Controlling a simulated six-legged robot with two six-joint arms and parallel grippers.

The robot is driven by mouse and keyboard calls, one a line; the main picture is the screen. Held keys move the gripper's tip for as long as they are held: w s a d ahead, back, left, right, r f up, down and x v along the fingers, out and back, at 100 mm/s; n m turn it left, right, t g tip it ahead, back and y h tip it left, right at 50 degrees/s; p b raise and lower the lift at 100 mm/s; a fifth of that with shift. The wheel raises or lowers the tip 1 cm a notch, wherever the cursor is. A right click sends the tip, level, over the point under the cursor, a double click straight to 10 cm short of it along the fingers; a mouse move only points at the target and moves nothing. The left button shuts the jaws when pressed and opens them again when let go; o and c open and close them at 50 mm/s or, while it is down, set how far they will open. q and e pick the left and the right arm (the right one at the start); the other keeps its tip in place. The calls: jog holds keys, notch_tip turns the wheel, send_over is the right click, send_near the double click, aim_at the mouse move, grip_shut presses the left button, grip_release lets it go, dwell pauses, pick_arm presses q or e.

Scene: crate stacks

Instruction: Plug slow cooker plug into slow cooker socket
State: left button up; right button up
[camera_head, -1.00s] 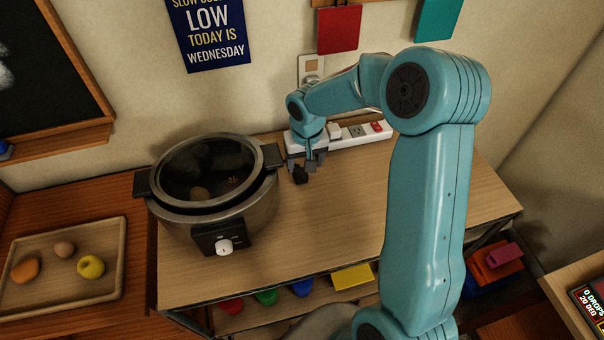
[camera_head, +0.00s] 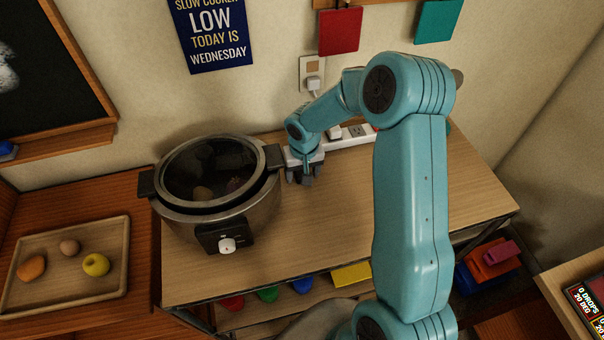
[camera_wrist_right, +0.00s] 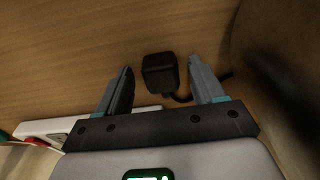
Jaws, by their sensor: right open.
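The black slow cooker plug (camera_wrist_right: 160,72) lies on the wooden shelf top in the right wrist view, its cord (camera_wrist_right: 182,97) running off to the right. My right gripper (camera_wrist_right: 160,88) is open, with one finger on each side of the plug and gaps between. In the head view my right gripper (camera_head: 303,178) is low over the shelf beside the slow cooker (camera_head: 250,205) and hides the plug. A white power strip (camera_head: 348,137) with sockets (camera_head: 357,131) lies along the wall behind the gripper. No socket is labelled for the slow cooker. My left gripper is out of view.
A white plug (camera_head: 334,132) sits in the power strip, and another white plug (camera_head: 314,84) is in the wall outlet. The shelf top (camera_head: 330,220) is clear right of the cooker. A wooden tray (camera_head: 112,284) with food items stands at the left.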

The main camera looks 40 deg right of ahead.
aim_at(301, 172)
jog(key=shift+w+f, duration=0.1)
jog(key=shift+w, duration=0.1)
jog(key=c, duration=1)
jog(key=shift+s, duration=0.15)
jog(key=shift+r, duration=0.2)
jog(key=shift+r, duration=0.2)
notch_tip(301, 172, up, 19)
jog(key=b, duration=0.2)
jog(key=shift+r, duration=0.15)
